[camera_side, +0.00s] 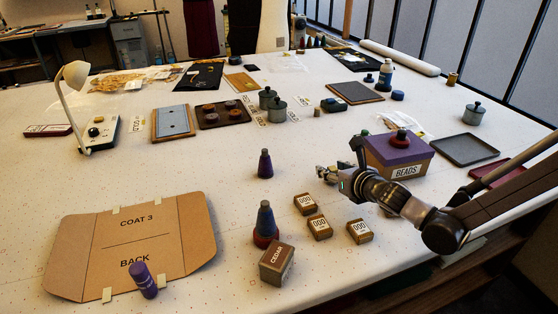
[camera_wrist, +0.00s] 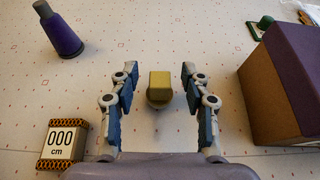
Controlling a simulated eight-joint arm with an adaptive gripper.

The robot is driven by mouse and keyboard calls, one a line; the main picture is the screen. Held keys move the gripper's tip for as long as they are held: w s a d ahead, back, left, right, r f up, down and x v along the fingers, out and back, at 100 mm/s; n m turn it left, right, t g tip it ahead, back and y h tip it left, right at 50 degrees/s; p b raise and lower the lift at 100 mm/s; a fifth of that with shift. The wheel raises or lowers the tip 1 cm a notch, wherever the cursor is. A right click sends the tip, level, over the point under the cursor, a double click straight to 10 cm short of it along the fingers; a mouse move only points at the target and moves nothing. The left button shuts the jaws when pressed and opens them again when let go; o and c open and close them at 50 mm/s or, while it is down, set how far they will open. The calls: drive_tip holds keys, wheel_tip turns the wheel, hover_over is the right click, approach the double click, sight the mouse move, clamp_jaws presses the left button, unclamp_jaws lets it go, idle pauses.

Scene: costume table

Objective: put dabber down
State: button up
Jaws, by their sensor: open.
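My gripper (camera_side: 325,172) is low over the middle of the table, left of the beads box. Clear gaps show between the piece and both fingers. I cannot pick out this piece in the side view. A purple dabber-like stick (camera_side: 143,280) leans or lies at the lower edge of the brown pattern card (camera_side: 185,235); I cannot tell which piece is the dabber.
A purple cone (camera_side: 265,163) stands left of my gripper, also in the wrist view (camera_wrist: 62,35). The beads box (camera_side: 405,172) stands close on the right. Several number blocks (camera_side: 306,204) and a cedar box (camera_side: 277,263) are nearer. The table left of the cone is clear.

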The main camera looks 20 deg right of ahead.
drive_tip(key=shift+w+f, duration=0.3)
drive_tip(key=shift+w, duration=0.3)
drive_tip(key=shift+c, duration=0.3)
clamp_jaws()
drive_tip(key=shift+r, duration=0.1)
